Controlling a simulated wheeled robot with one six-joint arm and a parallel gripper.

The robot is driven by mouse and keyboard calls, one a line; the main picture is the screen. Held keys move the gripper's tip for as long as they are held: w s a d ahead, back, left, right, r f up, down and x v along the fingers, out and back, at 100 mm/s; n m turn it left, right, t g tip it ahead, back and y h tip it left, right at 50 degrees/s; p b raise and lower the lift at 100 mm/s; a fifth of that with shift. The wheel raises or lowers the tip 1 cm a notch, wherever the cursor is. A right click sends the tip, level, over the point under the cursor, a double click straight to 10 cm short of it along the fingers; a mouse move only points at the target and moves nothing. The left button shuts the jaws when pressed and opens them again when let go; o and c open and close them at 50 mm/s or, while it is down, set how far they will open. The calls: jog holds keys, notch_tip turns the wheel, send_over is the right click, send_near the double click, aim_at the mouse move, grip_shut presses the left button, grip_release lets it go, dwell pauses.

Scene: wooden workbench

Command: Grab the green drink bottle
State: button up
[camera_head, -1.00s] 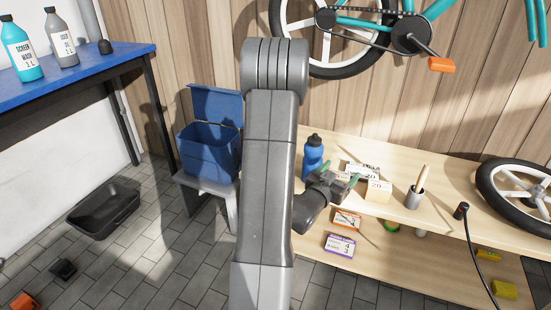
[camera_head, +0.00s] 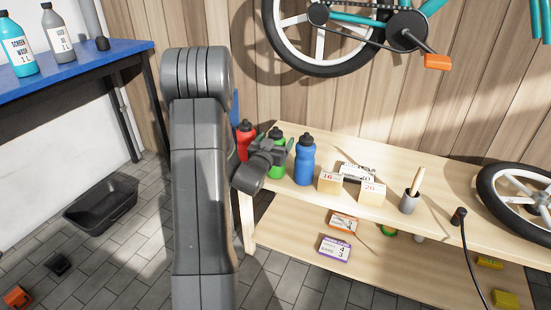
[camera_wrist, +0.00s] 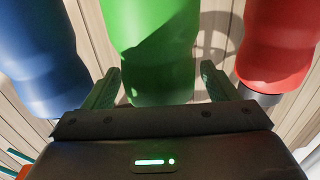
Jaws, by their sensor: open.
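The green drink bottle (camera_head: 277,158) stands upright on the wooden workbench (camera_head: 420,240), between a red bottle (camera_head: 245,138) and a blue bottle (camera_head: 304,162). My gripper (camera_head: 277,143) is in front of it and hides part of it. In the wrist view the green bottle (camera_wrist: 152,45) is between the two open fingers of my gripper (camera_wrist: 160,88), with the blue bottle (camera_wrist: 38,60) at left and the red bottle (camera_wrist: 278,45) at right. I cannot tell whether either finger touches the green bottle.
A wheel (camera_head: 518,200) lies at the bench's right. A blue table (camera_head: 90,68) with bottles is at left. The red and blue bottles leave little room beside the fingers.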

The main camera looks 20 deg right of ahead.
jog(key=shift+x, duration=0.8)
jog(key=c, duration=1.6)
jog(key=shift+r, duration=0.15)
